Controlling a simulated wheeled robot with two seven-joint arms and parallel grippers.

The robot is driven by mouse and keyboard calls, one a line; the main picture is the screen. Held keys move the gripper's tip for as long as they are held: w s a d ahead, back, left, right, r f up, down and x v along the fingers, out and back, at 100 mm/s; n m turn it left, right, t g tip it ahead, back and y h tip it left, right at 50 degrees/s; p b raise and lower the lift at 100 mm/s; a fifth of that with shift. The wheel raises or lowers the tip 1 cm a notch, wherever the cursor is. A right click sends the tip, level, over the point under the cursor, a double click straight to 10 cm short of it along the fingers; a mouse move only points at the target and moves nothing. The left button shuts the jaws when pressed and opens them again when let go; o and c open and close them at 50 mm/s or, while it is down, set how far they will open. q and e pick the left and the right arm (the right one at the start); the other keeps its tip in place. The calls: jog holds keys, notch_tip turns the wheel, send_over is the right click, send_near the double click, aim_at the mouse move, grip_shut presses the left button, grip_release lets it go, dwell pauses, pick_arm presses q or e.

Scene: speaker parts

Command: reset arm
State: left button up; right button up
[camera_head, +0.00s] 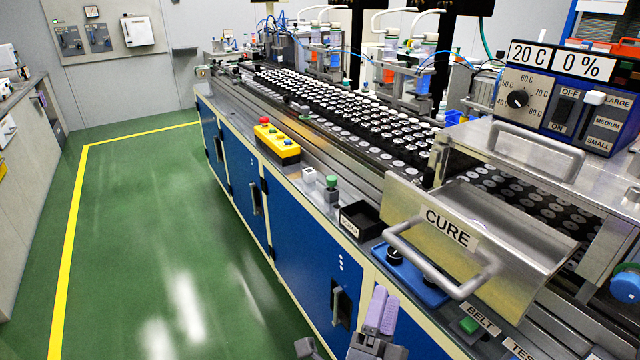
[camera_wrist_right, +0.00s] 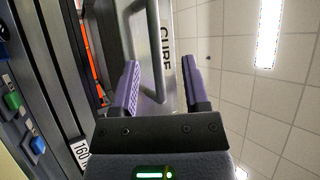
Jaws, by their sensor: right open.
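My right gripper (camera_head: 381,310) shows at the bottom of the head view, in front of the blue cabinet side of the production line and below the CURE cover. Its purple fingers point up. In the right wrist view the fingers (camera_wrist_right: 162,80) stand apart with nothing gripped between them. The grey CURE cover (camera_head: 478,235) with its bar handle (camera_head: 440,268) is close by; the handle also shows in the wrist view (camera_wrist_right: 157,55), beyond the fingers. I cannot make out my left gripper.
The line carries rows of speaker parts (camera_head: 350,115). A yellow button box (camera_head: 277,142), a black bin (camera_head: 362,220), a blue knob panel (camera_head: 410,275) and a green BELT button (camera_head: 469,325) lie along its front edge. The green floor (camera_head: 150,230) to the left is clear.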

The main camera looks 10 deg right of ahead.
jog(key=s+a+f+n+g+y, duration=0.2)
jog(key=a+f+n+g+y, duration=0.2)
jog(key=n+y, duration=0.55)
jog(key=s+a+f+n+g+y, duration=0.1)
jog(key=a+f+n+g+y, duration=0.25)
jog(key=n+y, duration=0.55)
jog(key=s+d+f+n+g+h, duration=0.25)
jog(key=s+d+g, duration=0.2)
jog(key=s, duration=0.35)
jog(key=s+d+f+n+g+h, duration=0.1)
jog(key=s+d+f+g+h, duration=0.3)
jog(key=s+g, duration=0.25)
jog(key=s+f, duration=0.2)
jog(key=f, duration=0.8)
jog(key=s+f, duration=0.2)
jog(key=f, duration=0.7)
jog(key=s+d+f+g, duration=0.1)
jog(key=s+d+f, duration=0.2)
jog(key=s+f, duration=0.6)
jog(key=s, duration=0.3)
jog(key=shift+s+f+n, duration=0.2)
jog(key=shift+n, duration=0.1)
